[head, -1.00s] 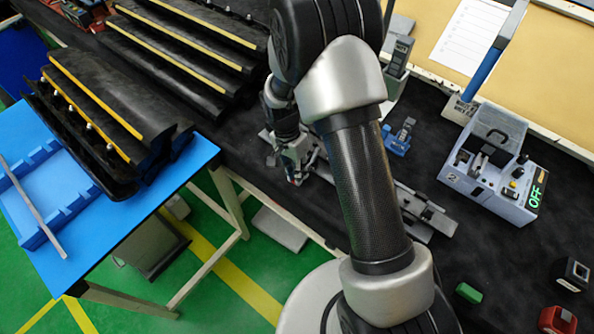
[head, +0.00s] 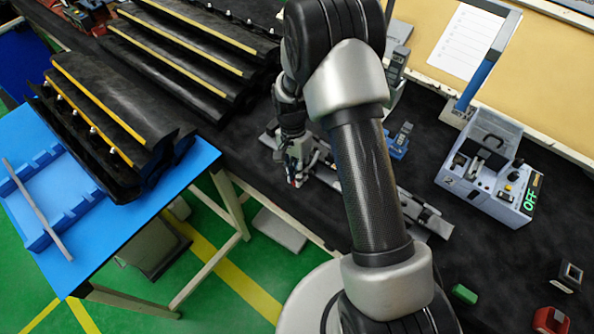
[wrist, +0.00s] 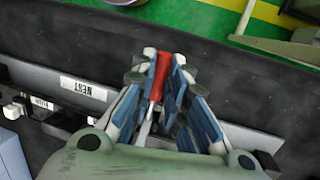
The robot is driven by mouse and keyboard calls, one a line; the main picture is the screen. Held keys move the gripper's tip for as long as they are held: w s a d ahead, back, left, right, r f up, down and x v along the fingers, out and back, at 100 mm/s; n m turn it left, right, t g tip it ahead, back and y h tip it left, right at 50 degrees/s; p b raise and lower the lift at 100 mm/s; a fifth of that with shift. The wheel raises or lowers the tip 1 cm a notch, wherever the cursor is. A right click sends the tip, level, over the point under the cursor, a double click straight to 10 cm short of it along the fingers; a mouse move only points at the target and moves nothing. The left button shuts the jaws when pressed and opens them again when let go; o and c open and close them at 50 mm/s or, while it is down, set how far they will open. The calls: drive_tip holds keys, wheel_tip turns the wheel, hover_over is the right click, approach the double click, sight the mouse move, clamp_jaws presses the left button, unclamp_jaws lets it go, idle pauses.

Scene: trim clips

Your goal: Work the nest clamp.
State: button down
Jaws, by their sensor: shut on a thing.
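My gripper (wrist: 165,64) is shut on the red handle (wrist: 158,76) of the nest clamp in the wrist view. The handle stands between the blue finger pads, with a pale metal lever (wrist: 146,125) below it. The rest of the clamp is hidden behind my gripper. A grey rail with a label reading NEST (wrist: 83,88) lies to the left of the fingers. In the head view my gripper (head: 297,180) is low at the left part of the long grey fixture (head: 425,213). My forearm hides the middle of that fixture.
A blue clip-like part (head: 399,142) lies behind the fixture. A grey control box (head: 485,172) with a display reading OFF stands at the right. A green block (head: 464,294) and a red part (head: 551,319) lie at the front right. Black trims (head: 110,125) rest on the blue table (head: 100,240).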

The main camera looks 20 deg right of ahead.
drive_tip(key=c, duration=1.6)
unclamp_jaws()
drive_tip(key=v, duration=1.2)
